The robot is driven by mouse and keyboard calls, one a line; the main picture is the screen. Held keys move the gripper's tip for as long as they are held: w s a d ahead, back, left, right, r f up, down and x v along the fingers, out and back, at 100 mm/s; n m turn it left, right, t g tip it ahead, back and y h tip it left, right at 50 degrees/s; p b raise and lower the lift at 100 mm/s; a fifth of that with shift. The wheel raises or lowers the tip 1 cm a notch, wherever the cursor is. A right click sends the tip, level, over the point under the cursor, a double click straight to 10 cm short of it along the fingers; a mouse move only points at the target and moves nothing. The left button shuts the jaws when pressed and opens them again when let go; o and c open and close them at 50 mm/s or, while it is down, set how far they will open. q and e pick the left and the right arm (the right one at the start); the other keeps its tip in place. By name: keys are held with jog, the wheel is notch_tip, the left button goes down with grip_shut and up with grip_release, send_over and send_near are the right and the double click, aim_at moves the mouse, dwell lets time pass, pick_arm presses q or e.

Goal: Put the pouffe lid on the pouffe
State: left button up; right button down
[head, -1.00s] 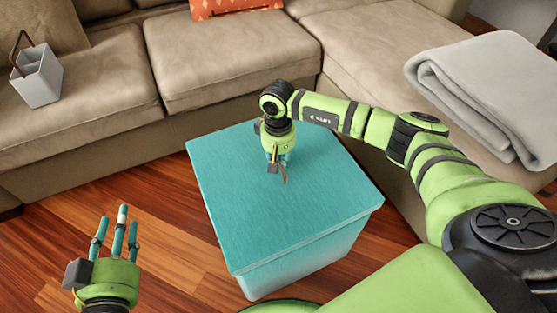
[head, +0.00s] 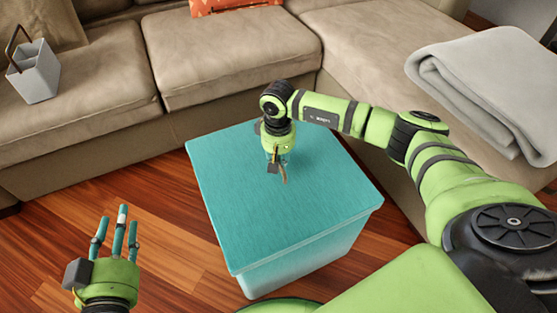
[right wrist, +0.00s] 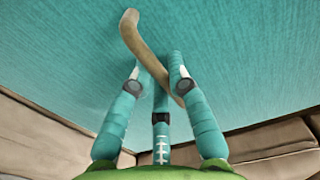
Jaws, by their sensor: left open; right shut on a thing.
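The teal pouffe lid (head: 290,205) sits on top of the lighter teal pouffe (head: 300,268) in the head view, its edges roughly in line with the box below. A tan strap handle (right wrist: 145,48) stands on the lid's top in the right wrist view. My right gripper (head: 278,170) is over the middle of the lid, shut on this handle; its fingers (right wrist: 160,88) close around the strap. My left gripper (head: 116,222) is open and empty, over the floor to the left of the pouffe. Whether the far rim is seated is hidden.
A beige sofa (head: 225,60) runs behind and to the right of the pouffe. A grey folded blanket (head: 485,80), a grey caddy (head: 35,75) and an orange cushion (head: 235,5) lie on it. Wooden floor (head: 165,210) is clear at left.

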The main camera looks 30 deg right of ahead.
jog(key=c, duration=1.1)
grip_release()
jog(key=shift+r, duration=0.15)
jog(key=shift+s+f, duration=0.1)
jog(key=shift+f, duration=0.1)
notch_tip(320, 180, up, 12)
jog(key=shift+r, duration=0.15)
